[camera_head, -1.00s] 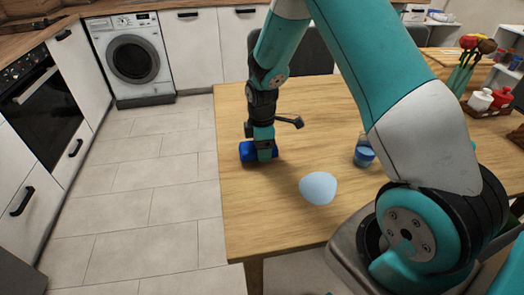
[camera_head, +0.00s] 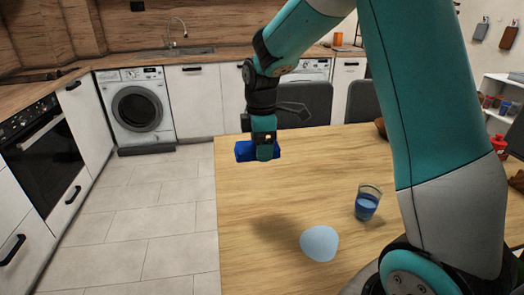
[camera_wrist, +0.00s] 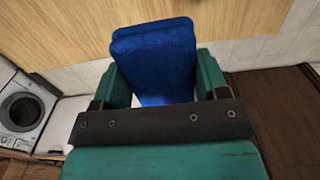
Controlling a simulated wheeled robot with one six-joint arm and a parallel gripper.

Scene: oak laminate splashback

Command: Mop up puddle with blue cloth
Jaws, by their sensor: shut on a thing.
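The blue cloth (camera_head: 244,151) is a folded block in my gripper (camera_head: 264,153). In the wrist view the cloth (camera_wrist: 155,58) sits between the two fingers of my gripper (camera_wrist: 158,88), which is shut on it. It is held above the far left part of the wooden table (camera_head: 340,165). The pale blue puddle (camera_head: 320,243) lies on the table nearer the front, below and to the right of the cloth in the head view. The cloth and puddle are apart.
A glass with blue liquid (camera_head: 367,203) stands on the table to the right of the puddle. Dark chairs (camera_head: 305,105) stand at the table's far side. A red bottle (camera_head: 499,145) is at the right edge. The table between cloth and puddle is clear.

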